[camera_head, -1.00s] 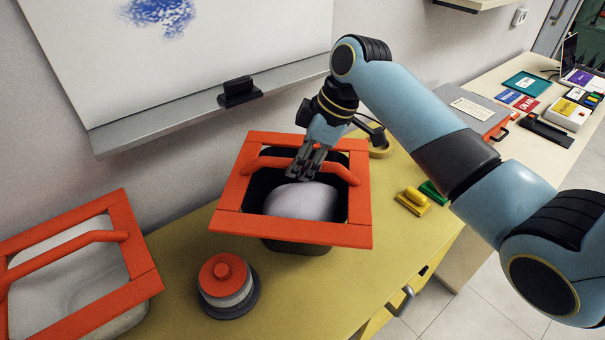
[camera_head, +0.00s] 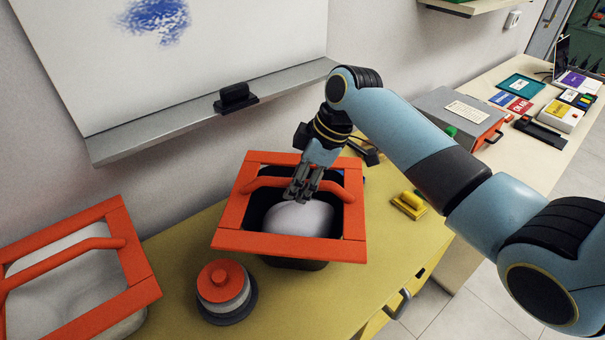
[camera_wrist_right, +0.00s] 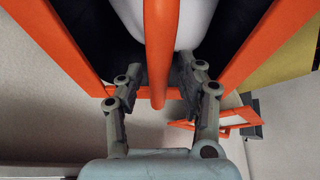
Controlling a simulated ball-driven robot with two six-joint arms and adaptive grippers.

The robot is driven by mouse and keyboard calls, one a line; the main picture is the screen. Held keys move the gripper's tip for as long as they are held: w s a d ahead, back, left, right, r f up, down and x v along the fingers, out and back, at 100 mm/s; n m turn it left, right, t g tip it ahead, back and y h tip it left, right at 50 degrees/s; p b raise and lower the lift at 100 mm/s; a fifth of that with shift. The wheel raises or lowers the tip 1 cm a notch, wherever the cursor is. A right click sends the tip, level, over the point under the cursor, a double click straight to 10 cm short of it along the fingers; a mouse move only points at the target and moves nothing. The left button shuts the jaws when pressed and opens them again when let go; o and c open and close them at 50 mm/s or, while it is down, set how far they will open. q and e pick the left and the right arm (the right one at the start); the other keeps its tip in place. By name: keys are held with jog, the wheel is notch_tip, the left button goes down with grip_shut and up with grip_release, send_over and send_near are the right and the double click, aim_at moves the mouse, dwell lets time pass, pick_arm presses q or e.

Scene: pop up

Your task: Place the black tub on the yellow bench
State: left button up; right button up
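The black tub (camera_head: 268,212), with an orange rim and handle, holds a pale rounded mass. It is at the yellow bench (camera_head: 380,262), with its lower part mostly hidden under the rim. I cannot tell whether its bottom touches the bench top. In the right wrist view my fingers (camera_wrist_right: 157,85) lie on both sides of the handle (camera_wrist_right: 160,45). My left gripper is not in view.
A pale orange-rimmed tub (camera_head: 75,262) stands left; a red-topped round container (camera_head: 224,288) is in front. A yellow block (camera_head: 409,204) lies right. A green piece (camera_head: 450,131) shows against a grey case (camera_head: 465,115). The whiteboard ledge (camera_head: 180,125) overhangs behind.

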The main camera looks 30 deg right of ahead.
jog(key=v, duration=1.2)
jog(key=shift+b, duration=0.4)
jog(key=shift+a, duration=0.15)
